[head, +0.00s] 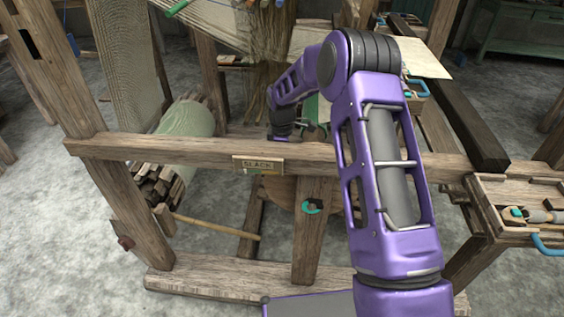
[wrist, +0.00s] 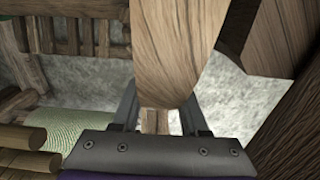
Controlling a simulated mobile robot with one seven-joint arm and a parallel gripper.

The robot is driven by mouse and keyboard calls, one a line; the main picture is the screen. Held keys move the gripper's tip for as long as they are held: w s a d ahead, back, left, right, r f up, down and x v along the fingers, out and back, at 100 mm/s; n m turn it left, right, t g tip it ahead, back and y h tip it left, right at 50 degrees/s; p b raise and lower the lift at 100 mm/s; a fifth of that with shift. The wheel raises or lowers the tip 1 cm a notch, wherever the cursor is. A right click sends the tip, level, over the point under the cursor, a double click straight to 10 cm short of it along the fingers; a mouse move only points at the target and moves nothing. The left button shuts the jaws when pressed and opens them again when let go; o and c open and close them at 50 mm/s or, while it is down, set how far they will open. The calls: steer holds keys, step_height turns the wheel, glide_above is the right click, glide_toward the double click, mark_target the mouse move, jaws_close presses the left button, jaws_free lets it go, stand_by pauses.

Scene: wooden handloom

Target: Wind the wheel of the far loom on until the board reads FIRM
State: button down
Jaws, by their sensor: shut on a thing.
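The small board (head: 258,165) on the loom's front beam appears to read SLACK in the head view. A round brown wooden part (head: 283,190), which looks like the wheel, shows behind the beam and post, mostly hidden. My gripper (wrist: 160,105) is shut on a rounded wooden piece (wrist: 178,55) in the wrist view, with one finger on each side of it. I cannot tell for sure whether this piece is the wheel's handle or a spoke. In the head view the fingertips are hidden behind the beam.
The front beam (head: 220,151) crosses before my arm, and an upright post (head: 312,240) with a teal ring stands below it. A cloth roll (head: 187,125) is at the left. A tray (head: 520,205) with tools sits at the right. Grey floor is clear at the left.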

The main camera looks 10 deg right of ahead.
steer(key=shift+a+f+h, duration=0.45)
steer(key=shift+f+h, duration=0.05)
steer(key=shift+f, duration=0.05)
steer(key=shift+w+a+f+g+h+b, duration=0.15)
steer(key=shift+a+f+h+b, duration=0.1)
steer(key=shift+f+h, duration=0.3)
steer(key=shift+w+a+f+g+h+b, duration=0.15)
steer(key=shift+a+f+h, duration=0.1)
steer(key=shift+f+h, duration=0.25)
steer(key=shift+s+r, duration=0.1)
steer(key=shift+c, duration=2.1)
jaws_free()
steer(key=p+v, duration=0.2)
steer(key=v, duration=1.5)
steer(key=shift+r, duration=0.2)
